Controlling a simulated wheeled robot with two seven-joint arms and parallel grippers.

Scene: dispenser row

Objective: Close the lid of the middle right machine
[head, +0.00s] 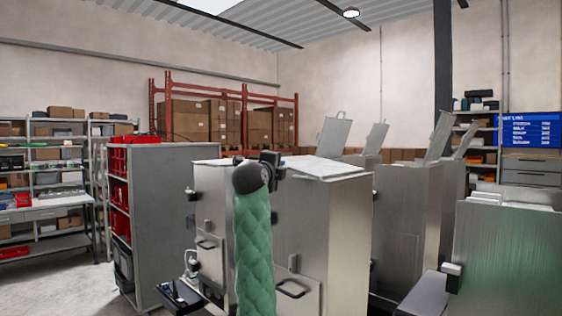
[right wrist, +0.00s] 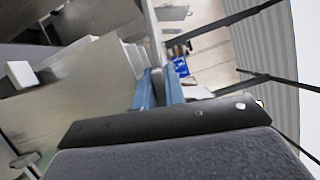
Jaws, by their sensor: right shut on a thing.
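The near middle machine (head: 340,230) is a tall brushed-metal cabinet. Its pale lid (head: 325,164) lies almost flat across the top; I cannot tell whether a gap is left under it. My right gripper (head: 270,162) is at the lid's front left edge, and its fingertips are largely hidden by my wrist. In the right wrist view the blue fingers (right wrist: 158,90) are shut with a thin grey piece between them, in line with the lid's edge. My left gripper is not in view.
Another machine (head: 510,250) stands at the right with pale pieces in its top. Machines behind have raised lids (head: 335,132), (head: 441,135). A grey cabinet with red bins (head: 120,190) stands left. Free floor (head: 60,290) shows at the lower left.

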